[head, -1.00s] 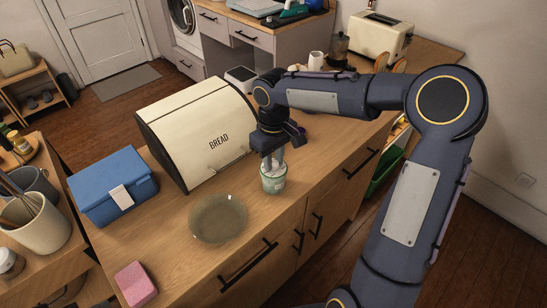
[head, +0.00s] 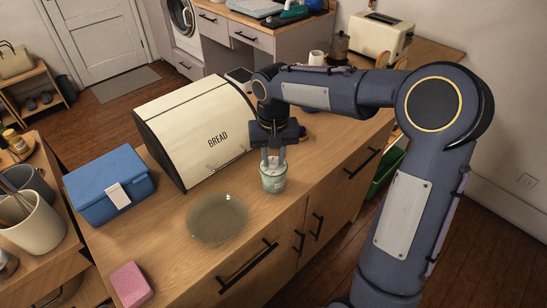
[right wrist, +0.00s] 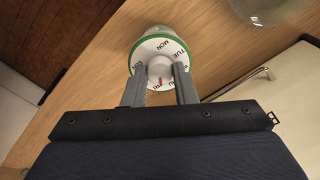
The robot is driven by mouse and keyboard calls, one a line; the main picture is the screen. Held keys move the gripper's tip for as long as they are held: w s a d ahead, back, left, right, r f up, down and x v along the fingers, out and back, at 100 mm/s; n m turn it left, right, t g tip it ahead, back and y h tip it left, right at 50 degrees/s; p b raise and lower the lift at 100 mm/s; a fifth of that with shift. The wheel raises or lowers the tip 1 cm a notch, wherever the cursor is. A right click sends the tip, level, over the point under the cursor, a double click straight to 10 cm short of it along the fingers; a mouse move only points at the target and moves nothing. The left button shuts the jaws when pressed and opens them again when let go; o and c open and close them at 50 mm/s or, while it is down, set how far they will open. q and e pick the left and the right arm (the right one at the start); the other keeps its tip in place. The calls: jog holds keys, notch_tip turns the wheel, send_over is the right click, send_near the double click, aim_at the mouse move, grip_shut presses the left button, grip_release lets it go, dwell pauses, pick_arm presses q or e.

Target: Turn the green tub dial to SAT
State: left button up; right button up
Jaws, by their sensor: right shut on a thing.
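The green tub (head: 272,182) stands upright near the front edge of the wooden counter, below the bread box. In the right wrist view its white dial (right wrist: 149,47) has a green rim and day labels, with MON and TUE readable near the top. A red mark (right wrist: 161,83) shows at the lower side of the dial. The labels beside it are partly cut off or hidden by my gripper. My right gripper (head: 273,161) points down at the tub and is shut on the dial's central knob (right wrist: 160,67), one finger on each side. My left gripper is out of view.
The cream bread box (head: 205,125) stands just behind the tub. A glass plate (head: 217,218) lies to its left, with a blue box (head: 105,190) and a pink sponge (head: 131,284) farther left. A mug and a toaster (head: 380,36) stand at the back right.

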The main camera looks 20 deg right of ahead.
aim_at(273, 161)
jog(key=m, duration=0.5)
jog(key=shift+m, duration=0.3)
jog(key=m, duration=0.5)
dwell(0.4)
jog(key=o, duration=1)
notch_tip(273, 161, up, 8)
jog(key=shift+f, duration=0.1)
